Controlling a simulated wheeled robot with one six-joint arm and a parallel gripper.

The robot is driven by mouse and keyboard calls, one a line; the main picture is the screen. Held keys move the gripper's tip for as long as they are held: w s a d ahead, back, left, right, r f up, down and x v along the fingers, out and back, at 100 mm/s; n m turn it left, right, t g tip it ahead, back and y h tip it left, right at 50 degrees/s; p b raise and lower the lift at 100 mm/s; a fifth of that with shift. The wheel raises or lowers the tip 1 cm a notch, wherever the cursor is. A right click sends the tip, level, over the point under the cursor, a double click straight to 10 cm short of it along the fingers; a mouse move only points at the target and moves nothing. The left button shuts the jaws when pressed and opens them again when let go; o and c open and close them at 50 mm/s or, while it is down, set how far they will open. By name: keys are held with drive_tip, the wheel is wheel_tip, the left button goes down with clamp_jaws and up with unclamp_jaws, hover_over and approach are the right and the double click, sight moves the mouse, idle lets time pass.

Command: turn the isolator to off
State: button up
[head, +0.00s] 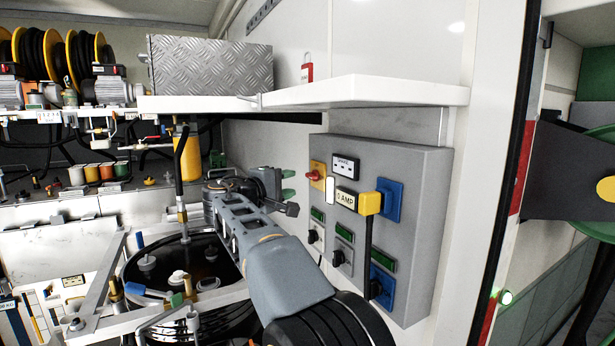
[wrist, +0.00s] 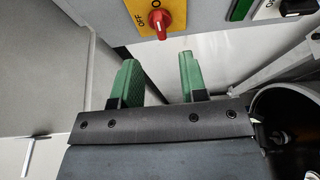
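The isolator is a red rotary knob (head: 314,176) on a yellow plate (head: 318,168), at the upper left of a grey control panel (head: 425,190). In the wrist view the red knob (wrist: 160,20) sits at the top, with its grip close to upright and an "O" mark above it on the yellow plate (wrist: 138,14). My gripper (head: 288,183) is left of the panel in the head view. In the wrist view its two green fingers (wrist: 157,75) stand apart with nothing between them. They are below the knob and not touching it.
The panel also carries a yellow plug (head: 370,203) with a black cable, blue sockets (head: 391,200), and black switches (head: 337,257) beside green labels. A white shelf (head: 380,92) juts out above. A red padlock (head: 307,70) hangs on the wall. A black-topped tank (head: 205,262) stands lower left.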

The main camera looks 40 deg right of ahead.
sight(309, 177)
drive_tip(key=p+x, duration=0.1)
drive_tip(key=x, duration=0.7)
drive_tip(key=shift+p, duration=0.4)
clamp_jaws()
